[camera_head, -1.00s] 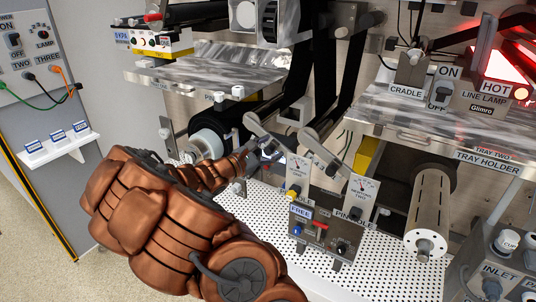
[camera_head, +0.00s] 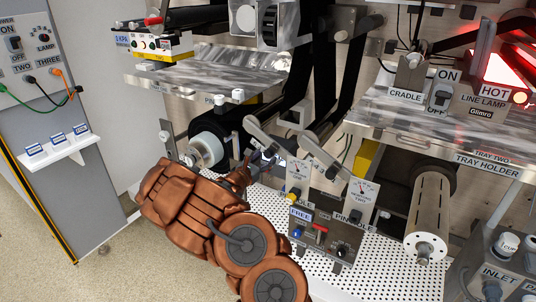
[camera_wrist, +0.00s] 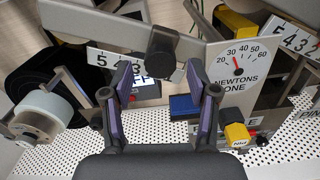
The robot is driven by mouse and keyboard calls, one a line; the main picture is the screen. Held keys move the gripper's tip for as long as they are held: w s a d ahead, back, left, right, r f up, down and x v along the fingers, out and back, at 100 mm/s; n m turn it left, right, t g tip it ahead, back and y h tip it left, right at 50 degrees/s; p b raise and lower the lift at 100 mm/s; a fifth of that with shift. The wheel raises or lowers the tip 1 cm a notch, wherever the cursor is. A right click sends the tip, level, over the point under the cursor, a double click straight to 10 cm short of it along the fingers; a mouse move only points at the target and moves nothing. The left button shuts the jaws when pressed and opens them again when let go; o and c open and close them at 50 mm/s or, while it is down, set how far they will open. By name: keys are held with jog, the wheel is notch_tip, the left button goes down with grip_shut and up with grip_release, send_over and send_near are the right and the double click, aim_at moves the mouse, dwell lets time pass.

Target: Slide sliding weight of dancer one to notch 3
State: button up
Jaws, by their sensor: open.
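My gripper (camera_wrist: 160,85) is open, with two purple-padded fingers pointing at the dancer one area. A dark round block (camera_wrist: 162,52), possibly the sliding weight, sits on the grey dancer arm (camera_wrist: 95,22) just beyond and between the fingertips; no contact is visible. The dial marked NEWTONS ONE (camera_wrist: 237,65) is right of the fingers. In the head view, my gripper (camera_head: 262,162) is beside the dancer one arm (camera_head: 268,136), left of dial one (camera_head: 297,170).
The second dancer arm (camera_head: 318,155) and dial two (camera_head: 362,190) stand close on the right. A white roller (camera_wrist: 45,108) is at left in the wrist view. A yellow-capped part (camera_wrist: 236,132) is below right. The perforated deck (camera_head: 385,245) has bare room.

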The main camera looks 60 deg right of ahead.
aim_at(267, 155)
jog(key=shift+d+p, duration=0.3)
jog(key=shift+d, duration=1.25)
grip_shut()
jog(key=shift+w, duration=0.1)
